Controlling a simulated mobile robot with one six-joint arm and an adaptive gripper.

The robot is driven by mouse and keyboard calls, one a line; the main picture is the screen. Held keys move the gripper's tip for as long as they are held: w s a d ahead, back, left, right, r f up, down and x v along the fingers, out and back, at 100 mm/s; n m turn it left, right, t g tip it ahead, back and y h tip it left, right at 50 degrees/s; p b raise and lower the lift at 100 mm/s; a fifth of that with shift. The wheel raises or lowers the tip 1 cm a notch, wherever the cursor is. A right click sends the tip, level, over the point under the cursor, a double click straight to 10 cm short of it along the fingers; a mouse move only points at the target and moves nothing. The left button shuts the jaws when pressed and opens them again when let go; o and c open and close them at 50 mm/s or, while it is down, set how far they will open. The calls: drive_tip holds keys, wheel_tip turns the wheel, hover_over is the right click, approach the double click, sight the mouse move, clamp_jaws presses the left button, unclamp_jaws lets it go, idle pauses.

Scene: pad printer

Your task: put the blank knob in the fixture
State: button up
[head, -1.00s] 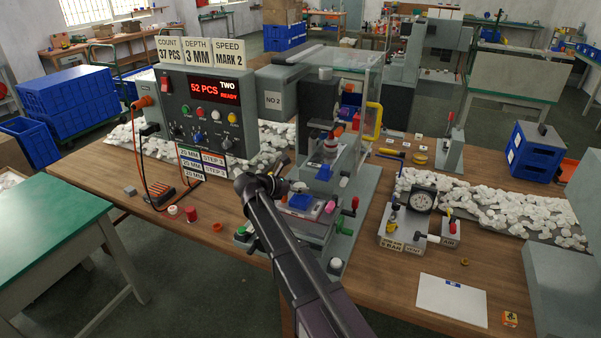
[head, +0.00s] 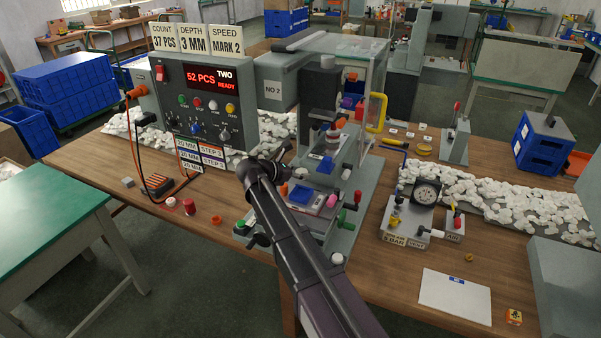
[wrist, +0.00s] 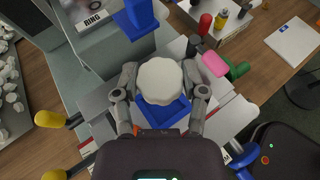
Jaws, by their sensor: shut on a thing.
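The blank knob (wrist: 160,82) is white, round and scalloped at its edge. In the wrist view my gripper (wrist: 161,93) is shut on it, one finger at each side. The blue fixture (wrist: 163,118) shows behind the knob, which covers its upper part in the picture. The knob looks to be above the fixture, but I cannot tell the gap between them. In the head view the blue fixture (head: 301,195) sits low on the pad printer (head: 272,90). My arm comes in from the lower right there, and the knob and fingertips cannot be made out.
A pink handle (wrist: 215,63) and a green knob (wrist: 238,71) stand close to the right of the fixture. A blue block (wrist: 136,20) is above it in the wrist view. A gauge unit (head: 424,194) and a white sheet (head: 455,297) lie to the right on the bench.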

sight(300, 194)
drive_tip(key=shift+f+b, duration=2.4)
drive_tip(key=shift+f, duration=0.1)
drive_tip(key=shift+f+b, duration=0.95)
drive_tip(key=o, duration=0.9)
drive_tip(key=shift+r, duration=0.2)
drive_tip(key=shift+r+p, duration=2.85)
drive_tip(key=shift+p, duration=0.2)
